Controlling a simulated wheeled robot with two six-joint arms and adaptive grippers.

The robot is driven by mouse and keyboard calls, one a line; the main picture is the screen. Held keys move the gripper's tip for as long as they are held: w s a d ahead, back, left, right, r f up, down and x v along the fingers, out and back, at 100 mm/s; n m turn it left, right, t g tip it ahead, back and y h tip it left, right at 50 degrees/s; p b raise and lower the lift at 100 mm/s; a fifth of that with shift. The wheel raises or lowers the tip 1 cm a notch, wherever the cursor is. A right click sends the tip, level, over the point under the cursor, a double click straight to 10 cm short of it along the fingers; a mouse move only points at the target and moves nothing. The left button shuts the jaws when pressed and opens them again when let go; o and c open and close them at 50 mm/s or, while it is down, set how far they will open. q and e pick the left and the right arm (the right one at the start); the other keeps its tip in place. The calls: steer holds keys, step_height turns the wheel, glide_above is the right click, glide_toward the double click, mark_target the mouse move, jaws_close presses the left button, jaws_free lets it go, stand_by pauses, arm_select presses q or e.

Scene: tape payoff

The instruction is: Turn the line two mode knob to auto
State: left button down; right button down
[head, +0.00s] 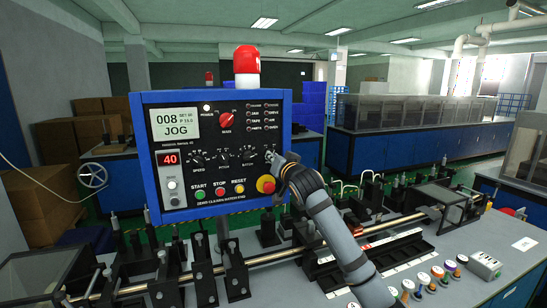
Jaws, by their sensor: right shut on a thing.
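The blue-framed control panel (288,118) stands left of centre, and its screen (175,124) reads 008 and JOG. A red knob (226,119) sits at the upper middle, its label too small to read surely. Below it is a row of small black knobs, one a speed knob (196,158). My right gripper (272,158) is at the right end of this row, shut on a small knob there that it mostly hides. The label of that knob is covered. My left gripper is not in view.
A red-and-yellow stop button (265,184) sits just under my right gripper. Green, red and yellow buttons line the panel's bottom. A red beacon (246,60) tops the panel. A long metal shaft (265,257) and black brackets cross the bench below.

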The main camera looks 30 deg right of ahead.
steer(key=n+p, duration=0.3)
steer(key=n, duration=0.2)
steer(key=n+p, duration=0.3)
steer(key=n, duration=0.2)
steer(key=shift+d+r, duration=0.1)
steer(key=shift+d, duration=0.1)
steer(key=shift+n, duration=0.3)
steer(key=c, duration=1.4)
jaws_free()
